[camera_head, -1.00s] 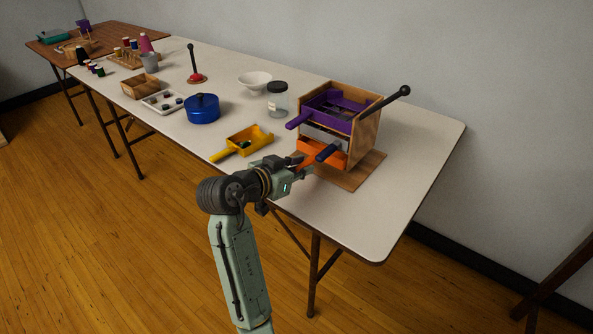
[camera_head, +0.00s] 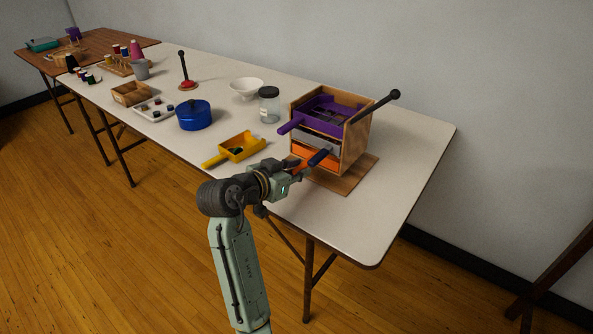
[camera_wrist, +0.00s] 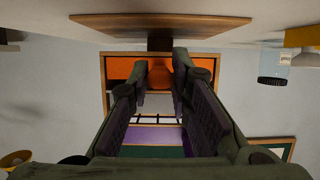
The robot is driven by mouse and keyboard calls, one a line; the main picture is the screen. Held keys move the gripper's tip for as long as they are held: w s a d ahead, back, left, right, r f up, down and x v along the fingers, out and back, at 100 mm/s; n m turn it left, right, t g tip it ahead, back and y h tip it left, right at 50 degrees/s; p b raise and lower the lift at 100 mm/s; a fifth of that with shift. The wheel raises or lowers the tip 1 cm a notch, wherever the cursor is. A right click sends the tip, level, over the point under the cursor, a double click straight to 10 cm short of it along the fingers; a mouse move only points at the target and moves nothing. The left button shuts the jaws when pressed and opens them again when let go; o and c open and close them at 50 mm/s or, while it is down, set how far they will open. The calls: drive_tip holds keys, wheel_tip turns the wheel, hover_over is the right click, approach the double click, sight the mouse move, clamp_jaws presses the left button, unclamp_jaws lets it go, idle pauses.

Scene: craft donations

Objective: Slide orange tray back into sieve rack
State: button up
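The wooden sieve rack (camera_head: 356,143) stands on a brown board near the right end of the white table. The orange tray (camera_head: 311,154) is in its lowest level, below a grey tray (camera_head: 313,142) and a purple tray (camera_head: 322,117). In the upside-down wrist view the orange front (camera_wrist: 205,69) fills the rack's opening near the top. My gripper (camera_wrist: 161,76) is in front of it, with its fingers closed on either side of the orange handle (camera_wrist: 159,78). From the head, my gripper (camera_head: 299,172) partly hides the handle. How deep the tray sits is unclear.
A yellow tray (camera_head: 240,147) lies left of the rack. A jar (camera_head: 269,108), a white bowl (camera_head: 246,88) and a blue pot (camera_head: 194,116) stand farther back. The table's right end is clear.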

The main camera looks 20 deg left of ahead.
drive_tip(key=o, duration=0.5)
